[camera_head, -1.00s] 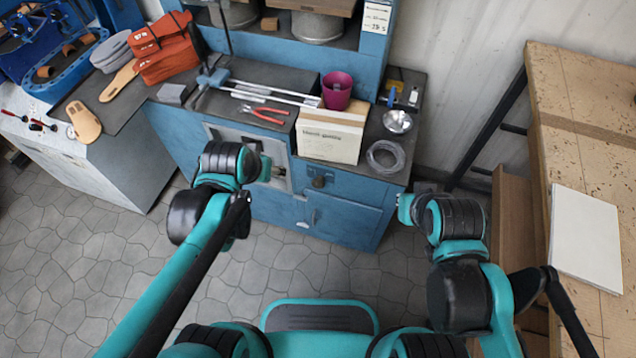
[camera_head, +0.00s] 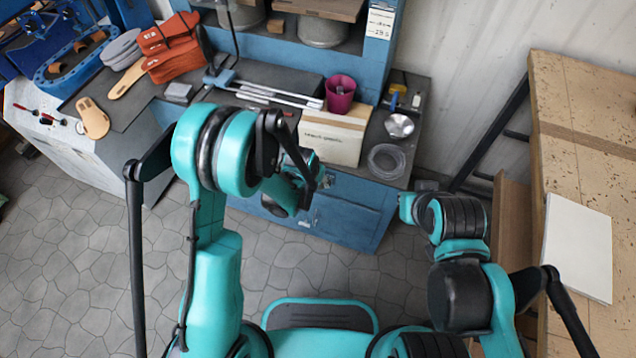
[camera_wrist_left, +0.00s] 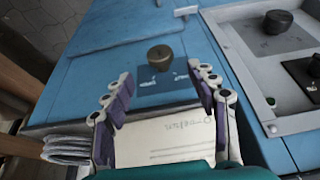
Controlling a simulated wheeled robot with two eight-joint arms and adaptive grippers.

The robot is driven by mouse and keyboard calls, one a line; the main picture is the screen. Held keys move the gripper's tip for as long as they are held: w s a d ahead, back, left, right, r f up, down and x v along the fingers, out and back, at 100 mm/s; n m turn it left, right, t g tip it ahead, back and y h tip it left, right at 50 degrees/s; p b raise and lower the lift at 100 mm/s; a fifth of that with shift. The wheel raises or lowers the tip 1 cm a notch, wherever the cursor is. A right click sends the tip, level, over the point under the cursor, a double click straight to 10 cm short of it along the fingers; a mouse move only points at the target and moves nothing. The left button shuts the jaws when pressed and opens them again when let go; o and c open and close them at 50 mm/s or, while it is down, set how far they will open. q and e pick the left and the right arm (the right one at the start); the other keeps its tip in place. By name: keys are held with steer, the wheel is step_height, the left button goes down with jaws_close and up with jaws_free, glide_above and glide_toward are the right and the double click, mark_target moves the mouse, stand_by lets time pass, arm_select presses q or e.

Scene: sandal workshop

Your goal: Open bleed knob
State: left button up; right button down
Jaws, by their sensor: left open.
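A round brass-brown knob (camera_wrist_left: 160,57) stands out from a small plate on the blue cabinet front (camera_wrist_left: 105,70) in the left wrist view. My left gripper (camera_wrist_left: 160,77) is open, with its fingers spread to either side below the knob in the picture. Nothing is held between them, and I cannot tell how far the knob is from the fingertips. In the head view my left arm covers most of the knob's place on the blue cabinet (camera_head: 345,220). My right arm hangs at the right, and its gripper does not show.
A white box (camera_head: 332,143) stands at the worktop edge above the knob, with a magenta cup (camera_head: 340,93), metal bowl (camera_head: 399,126) and wire coil (camera_head: 386,160) nearby. A grey panel with a black knob (camera_wrist_left: 278,21) adjoins. A wooden bench (camera_head: 575,135) stands right.

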arm_select(q)
steer(key=b+x, duration=0.3)
steer(key=x, duration=0.5)
steer(key=shift+r, duration=0.1)
steer(key=c, duration=1.1)
